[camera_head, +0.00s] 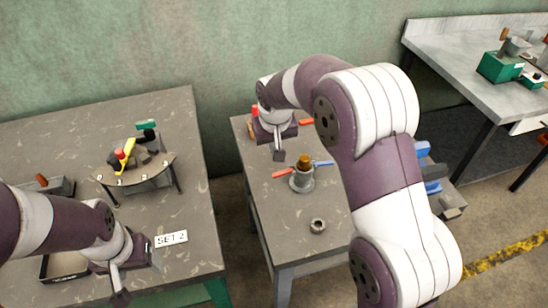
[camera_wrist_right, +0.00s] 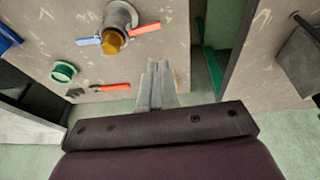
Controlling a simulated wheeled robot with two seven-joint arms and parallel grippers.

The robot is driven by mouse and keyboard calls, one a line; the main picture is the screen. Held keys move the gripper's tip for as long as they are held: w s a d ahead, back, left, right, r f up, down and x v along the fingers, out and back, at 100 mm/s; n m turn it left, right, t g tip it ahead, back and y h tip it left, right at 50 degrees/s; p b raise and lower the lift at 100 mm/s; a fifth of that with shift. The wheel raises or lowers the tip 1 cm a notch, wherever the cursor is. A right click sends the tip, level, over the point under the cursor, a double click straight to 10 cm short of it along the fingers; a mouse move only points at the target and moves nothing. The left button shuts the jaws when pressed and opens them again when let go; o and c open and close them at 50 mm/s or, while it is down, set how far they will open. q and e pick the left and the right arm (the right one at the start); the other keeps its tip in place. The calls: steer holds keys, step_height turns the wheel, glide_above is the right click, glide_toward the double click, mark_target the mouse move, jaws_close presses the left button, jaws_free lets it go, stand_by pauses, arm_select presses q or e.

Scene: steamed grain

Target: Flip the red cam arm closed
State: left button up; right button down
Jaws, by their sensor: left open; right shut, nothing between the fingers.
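A grey metal coupling (camera_head: 302,182) stands upright on the middle table with a brass plug (camera_head: 305,160) in its top. Its red cam arm (camera_head: 284,173) sticks out to the left and its blue cam arm (camera_head: 323,163) to the right. In the right wrist view the red cam arm (camera_wrist_right: 144,29) and blue cam arm (camera_wrist_right: 88,41) stick out on opposite sides. My right gripper (camera_head: 279,155) is shut and empty, just behind the coupling and apart from the red arm. Its fingers (camera_wrist_right: 158,82) show together. My left gripper (camera_head: 120,297) is open over the left table.
A loose metal ring (camera_head: 318,226) lies in front of the coupling. A red-handled tool (camera_head: 306,121) lies farther back. My right arm hides much of the table's right side. A sign (camera_head: 171,239) and a small stand (camera_head: 140,179) are on the left table.

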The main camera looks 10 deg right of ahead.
mark_target(275, 174)
steer(key=x, duration=0.4)
steer(key=p+x, duration=0.1)
steer(key=x, duration=0.3)
steer(key=s+x, duration=0.1)
steer(key=x, duration=0.3)
steer(key=shift+d+f+p, duration=0.2)
steer(key=shift+p, duration=0.15)
steer(key=shift+d+f, duration=0.1)
steer(key=shift+f, duration=0.3)
